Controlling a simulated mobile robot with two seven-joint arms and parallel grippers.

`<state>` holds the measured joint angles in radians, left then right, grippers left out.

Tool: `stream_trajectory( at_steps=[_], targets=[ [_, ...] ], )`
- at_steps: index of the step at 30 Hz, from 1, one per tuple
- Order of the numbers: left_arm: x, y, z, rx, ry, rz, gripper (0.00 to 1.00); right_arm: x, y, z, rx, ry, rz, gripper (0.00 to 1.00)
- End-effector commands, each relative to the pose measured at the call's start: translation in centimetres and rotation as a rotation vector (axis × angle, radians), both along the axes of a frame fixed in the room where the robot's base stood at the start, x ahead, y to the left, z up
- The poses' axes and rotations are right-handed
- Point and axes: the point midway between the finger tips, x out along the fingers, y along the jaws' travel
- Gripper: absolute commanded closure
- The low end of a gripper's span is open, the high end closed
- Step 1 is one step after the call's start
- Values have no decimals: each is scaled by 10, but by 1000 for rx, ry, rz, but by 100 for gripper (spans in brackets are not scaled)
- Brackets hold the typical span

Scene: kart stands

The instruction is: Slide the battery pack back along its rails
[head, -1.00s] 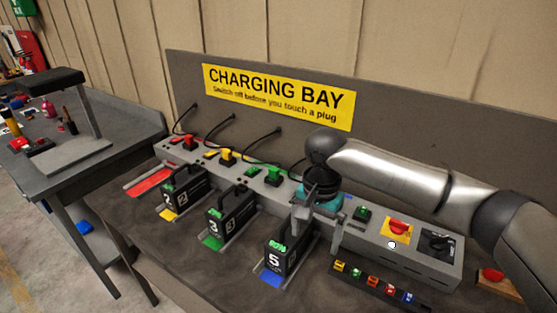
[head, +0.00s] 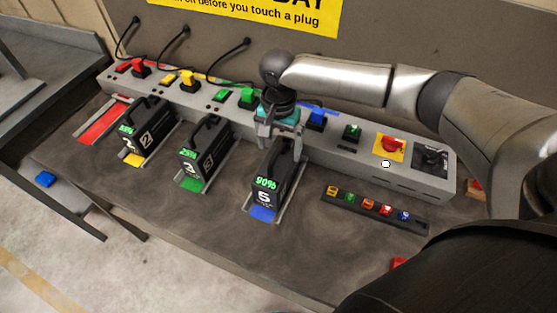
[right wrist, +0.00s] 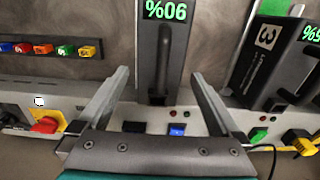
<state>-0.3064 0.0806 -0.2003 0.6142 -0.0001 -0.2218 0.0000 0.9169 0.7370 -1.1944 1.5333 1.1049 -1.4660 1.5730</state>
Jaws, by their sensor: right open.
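The black battery pack marked 5 (head: 267,188) stands in the rails with the blue front pad (head: 262,214), its green display reading about 90%. In the right wrist view the pack (right wrist: 148,30) is seen from above with its black handle (right wrist: 164,60) along the middle. My right gripper (head: 281,143) is open at the rear of this pack. In the right wrist view its two fingers (right wrist: 160,78) stand apart, one on each side of the handle's line, with visible gaps. The gripper hides part of the pack's rear in the head view. My left gripper is not in view.
Packs 2 (head: 148,135) and 3 (head: 205,153) stand in rails to the left; the red-pad rails (head: 103,120) are empty. Behind runs a grey charging console (head: 205,102) with plugs, a red knob (head: 391,146) and a black switch (head: 432,158). A strip of coloured tags (head: 372,208) lies at right.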

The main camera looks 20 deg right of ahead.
Motion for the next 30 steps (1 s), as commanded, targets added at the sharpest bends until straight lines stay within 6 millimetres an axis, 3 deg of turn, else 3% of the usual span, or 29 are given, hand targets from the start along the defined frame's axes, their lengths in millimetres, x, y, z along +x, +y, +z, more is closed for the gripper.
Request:
stream_trajectory(
  at_steps=[6,12,24,30],
  targets=[
    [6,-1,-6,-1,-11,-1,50,-1,0,-43,-1,2,0,0],
    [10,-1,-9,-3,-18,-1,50,0,0,-64,1,1,0,0],
    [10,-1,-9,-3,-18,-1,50,0,0,-71,0,0,1,0],
    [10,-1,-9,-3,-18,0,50,0,0,-70,0,0,1,22]
  ],
)
